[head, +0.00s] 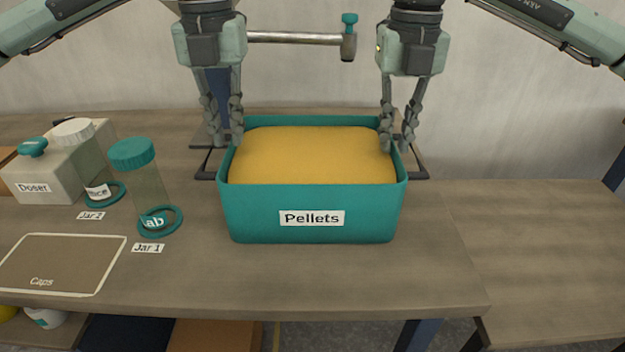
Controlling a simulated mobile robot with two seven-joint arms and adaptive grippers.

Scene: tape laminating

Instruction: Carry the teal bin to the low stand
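The teal bin (250,214), labelled "Pellets", stands upright on the wooden table, filled nearly to its rim with yellow material. A dark bar handle shows on its left side and another on its right. My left gripper (223,142) points down at the bin's left rim, with its fingers apart. My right gripper (397,148) points down at the right rim, also with its fingers apart. I cannot tell whether the fingertips touch the bin. A wooden surface (545,245), seemingly lower, lies to the right and may be the low stand.
At left are a doser (42,180), a teal-lidded jar (134,153), a white-lidded jar (73,132), teal rings and a "Caps" area (62,264). A metal bar (295,38) shows between my arms. The right-hand surface looks clear.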

